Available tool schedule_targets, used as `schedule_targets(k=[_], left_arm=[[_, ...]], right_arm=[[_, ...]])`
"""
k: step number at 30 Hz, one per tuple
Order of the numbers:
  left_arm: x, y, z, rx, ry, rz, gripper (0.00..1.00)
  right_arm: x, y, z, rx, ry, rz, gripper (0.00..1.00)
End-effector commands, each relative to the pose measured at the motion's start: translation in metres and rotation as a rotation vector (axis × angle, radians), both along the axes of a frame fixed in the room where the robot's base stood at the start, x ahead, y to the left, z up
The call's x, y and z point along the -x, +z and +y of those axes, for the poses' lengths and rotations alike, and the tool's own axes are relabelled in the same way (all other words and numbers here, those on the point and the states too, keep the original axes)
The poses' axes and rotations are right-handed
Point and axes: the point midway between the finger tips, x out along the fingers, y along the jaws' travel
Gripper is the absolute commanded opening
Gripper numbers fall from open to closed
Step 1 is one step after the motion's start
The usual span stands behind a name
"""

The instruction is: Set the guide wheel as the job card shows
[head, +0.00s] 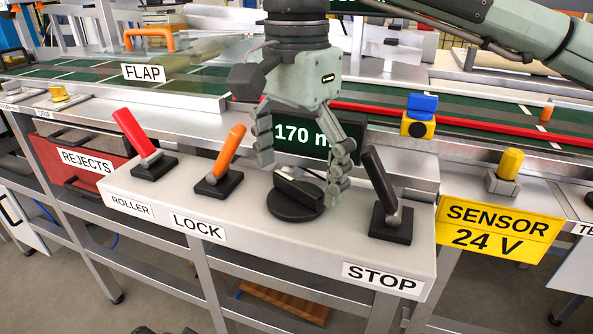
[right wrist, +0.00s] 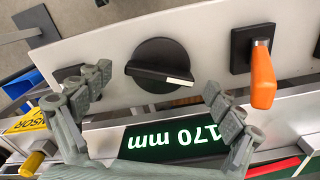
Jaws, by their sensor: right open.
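The guide wheel looks to be the round black knob (head: 290,210) with a raised bar grip, on the sloping grey panel between the LOCK and STOP levers. In the right wrist view the knob (right wrist: 158,55) shows a white mark at one end of its bar. My right gripper (head: 302,184) is open above the knob, a finger on either side, with nothing held; I cannot tell whether it touches. It also shows in the right wrist view (right wrist: 160,90). The display (head: 297,136) reads 170 mm, partly hidden by my fingers. I cannot make out a job card. My left gripper is not in view.
On the panel stand a red lever (head: 134,135), an orange LOCK lever (head: 228,152) and a black STOP lever (head: 380,180) close to my right gripper. A green conveyor (head: 200,78) runs behind. A yellow SENSOR 24 V sign (head: 497,230) hangs at right.

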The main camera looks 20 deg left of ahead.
Motion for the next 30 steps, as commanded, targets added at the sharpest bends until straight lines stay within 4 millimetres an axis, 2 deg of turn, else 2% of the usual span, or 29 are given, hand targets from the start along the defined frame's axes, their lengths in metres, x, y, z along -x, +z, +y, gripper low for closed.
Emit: schedule_targets(k=[5,12,18,22,30], left_arm=[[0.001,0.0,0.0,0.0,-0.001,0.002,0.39],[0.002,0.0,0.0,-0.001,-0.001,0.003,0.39],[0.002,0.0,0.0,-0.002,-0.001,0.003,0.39],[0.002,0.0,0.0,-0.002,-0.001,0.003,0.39],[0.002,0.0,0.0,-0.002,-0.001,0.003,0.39]], right_arm=[[0.0,0.025,0.001,-0.003,0.0,-0.004,0.93],[0.0,0.077,0.001,-0.002,-0.001,-0.004,0.93],[0.0,0.108,0.001,-0.002,-0.001,-0.002,0.93],[0.0,0.117,0.0,-0.002,0.001,-0.001,0.93],[0.0,0.118,0.0,-0.001,0.001,0.0,0.93]])
